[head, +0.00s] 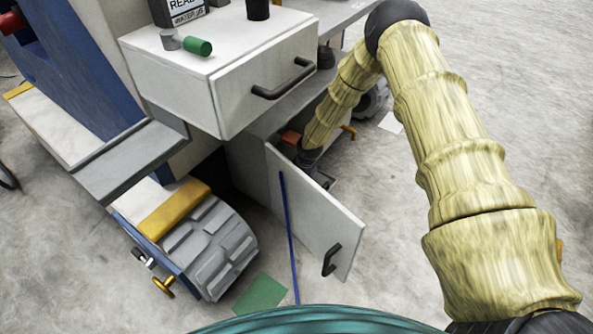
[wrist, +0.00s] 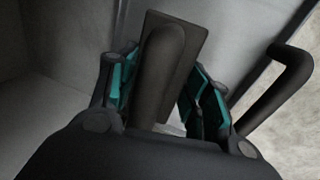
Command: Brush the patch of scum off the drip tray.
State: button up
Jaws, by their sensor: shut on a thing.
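My gripper (wrist: 163,92) has its teal-padded fingers on either side of a dark handle and is shut on it. The handle belongs to a dark tool with a flat rectangular head (wrist: 188,58), which looks like a brush; its underside is hidden. In the head view my gripper (head: 309,160) is low in the cabinet opening, partly hidden behind the open white door. A grey shelf-like tray (head: 128,160) with a raised edge juts out at the left; I cannot tell whether it is the drip tray. No scum patch can be made out.
The open cabinet door (head: 325,225) with its dark handle (head: 331,260) stands close to my gripper. Above is a white drawer (head: 215,90) with a green-ended cylinder (head: 198,46) on top. A blue rod (head: 289,235) leans on the door. A green sheet (head: 261,294) lies on the floor.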

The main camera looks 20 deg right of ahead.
jog(key=shift+s+a+r+p, duration=0.15)
jog(key=shift+r+p, duration=2.7)
jog(key=shift+r, duration=1.3)
